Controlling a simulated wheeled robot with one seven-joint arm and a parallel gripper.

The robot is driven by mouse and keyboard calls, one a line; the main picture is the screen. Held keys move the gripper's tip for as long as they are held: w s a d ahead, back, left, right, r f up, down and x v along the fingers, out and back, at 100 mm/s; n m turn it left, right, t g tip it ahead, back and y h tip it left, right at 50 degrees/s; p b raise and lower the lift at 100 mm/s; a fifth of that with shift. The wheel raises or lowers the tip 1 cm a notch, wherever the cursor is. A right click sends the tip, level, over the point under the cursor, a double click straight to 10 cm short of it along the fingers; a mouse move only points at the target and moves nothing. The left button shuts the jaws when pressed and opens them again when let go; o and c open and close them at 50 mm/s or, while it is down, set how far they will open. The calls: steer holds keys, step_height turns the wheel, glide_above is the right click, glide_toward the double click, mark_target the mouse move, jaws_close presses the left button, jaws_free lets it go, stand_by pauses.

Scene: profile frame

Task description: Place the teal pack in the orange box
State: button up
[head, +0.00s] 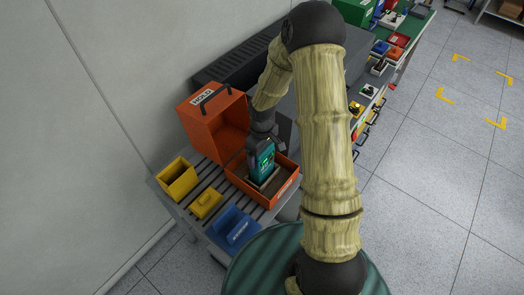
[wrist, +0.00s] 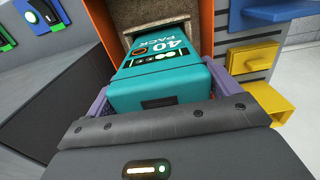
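The teal pack (head: 262,164), marked "40 PACK" in the wrist view (wrist: 155,88), is between the purple fingers of my gripper (wrist: 158,82). The fingers lie along both its sides and appear shut on it. In the head view my gripper (head: 263,140) holds the pack roughly upright over the open orange box (head: 285,189). The box's orange wall (wrist: 206,28) also shows in the wrist view. Its raised lid (head: 213,125) reads "HOLD".
A yellow bin (head: 177,179), a smaller yellow piece (head: 206,204) and a blue bin (head: 234,229) stand on the slatted grey surface left of and in front of the box. The wall is at the left. A green table with several devices is at the upper right.

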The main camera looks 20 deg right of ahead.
steer(key=shift+o, duration=0.8)
steer(key=shift+r, duration=0.15)
step_height(320, 180, up, 12)
steer(key=shift+r+b, duration=0.1)
steer(key=shift+b, duration=0.4)
steer(key=shift+s+r, duration=0.2)
steer(key=shift+s, duration=0.25)
steer(key=s+r+m+t, duration=0.1)
steer(key=s+r+m, duration=0.1)
steer(key=s, duration=0.4)
steer(key=s+r+m+t, duration=0.1)
steer(key=s+r+m, duration=0.1)
steer(key=s+m, duration=0.3)
steer(key=s, duration=0.2)
steer(key=shift+s+r+t, duration=0.3)
steer(key=shift+r, duration=0.1)
